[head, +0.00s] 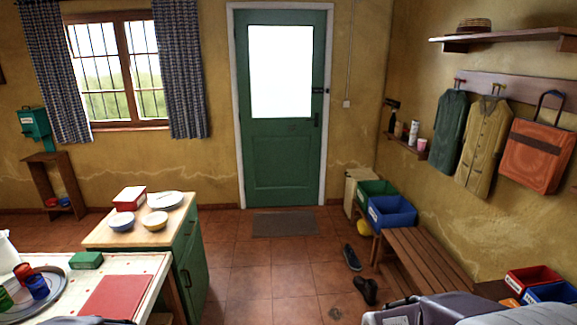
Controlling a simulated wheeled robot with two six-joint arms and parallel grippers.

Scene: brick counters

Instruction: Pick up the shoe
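Two dark shoes lie on the tiled floor to the left of the wooden bench. The farther shoe (352,258) lies near the bench's far end. The nearer shoe (367,291) lies closer to me, a little to the right. Nothing is touching either shoe. I cannot make out the fingers of my left or right gripper in the head view. Grey and dark shapes cut off at the bottom edge may be parts of my arms, but I cannot tell.
The slatted bench (425,258) runs along the right wall, with a blue crate (391,212) and a green crate (372,190) at its far end. A white-topped table (150,262) and a green cabinet (190,255) stand left. Floor between is clear, up to the doormat (285,224).

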